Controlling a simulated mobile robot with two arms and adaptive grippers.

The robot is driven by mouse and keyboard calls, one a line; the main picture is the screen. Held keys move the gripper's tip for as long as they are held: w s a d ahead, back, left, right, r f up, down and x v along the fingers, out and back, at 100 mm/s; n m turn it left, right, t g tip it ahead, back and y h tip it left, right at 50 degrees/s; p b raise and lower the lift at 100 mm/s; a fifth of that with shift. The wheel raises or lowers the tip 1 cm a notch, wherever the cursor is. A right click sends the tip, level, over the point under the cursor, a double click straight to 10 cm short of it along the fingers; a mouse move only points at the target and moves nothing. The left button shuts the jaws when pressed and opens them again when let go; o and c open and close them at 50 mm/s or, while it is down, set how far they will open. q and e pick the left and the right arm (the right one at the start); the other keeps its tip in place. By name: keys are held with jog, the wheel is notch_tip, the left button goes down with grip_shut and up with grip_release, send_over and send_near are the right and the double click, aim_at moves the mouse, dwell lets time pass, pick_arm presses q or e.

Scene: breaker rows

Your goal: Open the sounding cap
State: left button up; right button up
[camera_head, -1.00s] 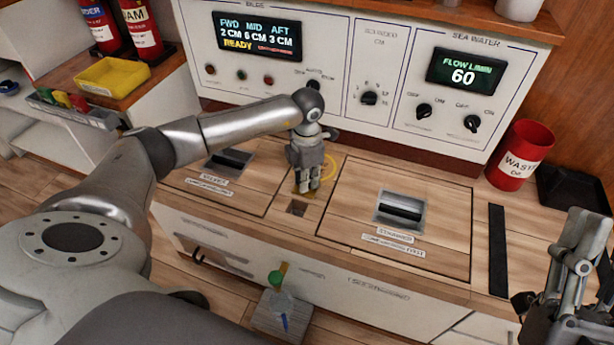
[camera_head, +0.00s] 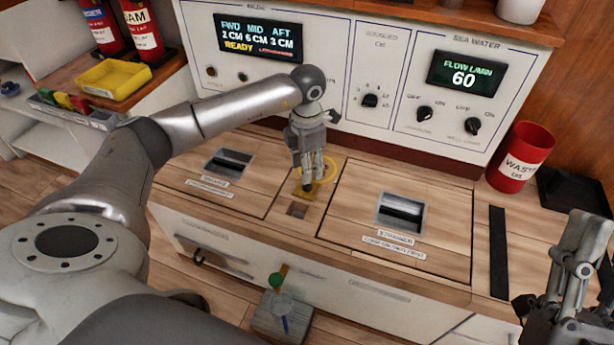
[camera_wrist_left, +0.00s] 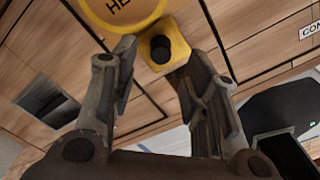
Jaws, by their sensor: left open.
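A yellow square plate with a black round cap (camera_wrist_left: 160,48) shows in the wrist view, just beyond my left fingertips. In the head view, the yellow plate (camera_head: 322,191) lies on the wooden counter, partly hidden by my left gripper. A yellow disc with partly cut-off lettering (camera_wrist_left: 120,8) stands at the plate; it shows in the head view as a yellow ring (camera_head: 331,167) behind the fingers. My left gripper (camera_head: 308,186) points down over the plate, open, its fingers spread with nothing between them. My right gripper (camera_head: 578,265) is at the lower right, away from the counter middle.
Two hatches with recessed handles flank the plate, the left hatch (camera_head: 255,170) and the right hatch (camera_head: 345,225). A small square recess (camera_head: 297,209) lies in front. The control panel (camera_head: 330,110) rises behind. A red waste bin (camera_head: 520,160) stands at right.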

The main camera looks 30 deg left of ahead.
pick_arm(q)
notch_tip(320, 180, up, 7)
jog(key=shift+f, duration=0.2)
jog(key=shift+s+f, duration=0.1)
dwell(0.5)
